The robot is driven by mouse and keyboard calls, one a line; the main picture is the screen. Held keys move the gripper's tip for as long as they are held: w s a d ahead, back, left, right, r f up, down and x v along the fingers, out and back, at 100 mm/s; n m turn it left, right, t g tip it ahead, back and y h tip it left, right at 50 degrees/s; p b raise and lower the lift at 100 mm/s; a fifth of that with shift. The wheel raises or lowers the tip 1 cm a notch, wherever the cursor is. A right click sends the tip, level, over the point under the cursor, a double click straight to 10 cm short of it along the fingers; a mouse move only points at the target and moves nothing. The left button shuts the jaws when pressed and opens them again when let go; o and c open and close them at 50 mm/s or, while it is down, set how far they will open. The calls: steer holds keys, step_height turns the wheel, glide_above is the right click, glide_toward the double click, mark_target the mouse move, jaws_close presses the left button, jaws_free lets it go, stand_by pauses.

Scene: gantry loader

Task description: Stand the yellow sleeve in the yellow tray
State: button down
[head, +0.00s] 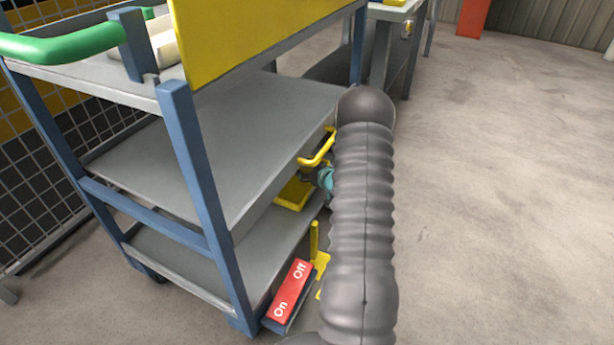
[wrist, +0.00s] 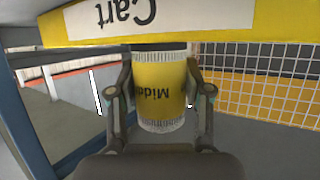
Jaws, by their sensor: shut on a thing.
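The yellow sleeve (wrist: 160,80) is a short yellow cylinder with pale ribbed ends and a partly visible label starting "Midd", upside down in the wrist view. My gripper (wrist: 160,92) is shut on it, one finger on each side. The sleeve's upper end in the picture overlaps a yellow edge with a white "Cart" label (wrist: 150,18); I cannot tell whether they touch. In the head view my arm hides the sleeve and most of the gripper. I cannot identify the yellow tray for certain in either view.
A blue-posted cart with grey shelves (head: 250,125) stands left of my arm, with a yellow panel (head: 255,35) at its top. A red On/Off piece (head: 290,290) and a yellow plate (head: 293,195) sit low beside it. Open floor (head: 510,180) lies right.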

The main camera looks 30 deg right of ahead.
steer(key=shift+f, duration=1.1)
steer(key=shift+f, duration=0.15)
steer(key=c, duration=0.5)
jaws_free()
steer(key=shift+s+r, duration=0.1)
steer(key=shift+r, duration=0.1)
steer(key=v, duration=1.1)
steer(key=shift+s+p, duration=0.35)
steer(key=shift+r, duration=0.15)
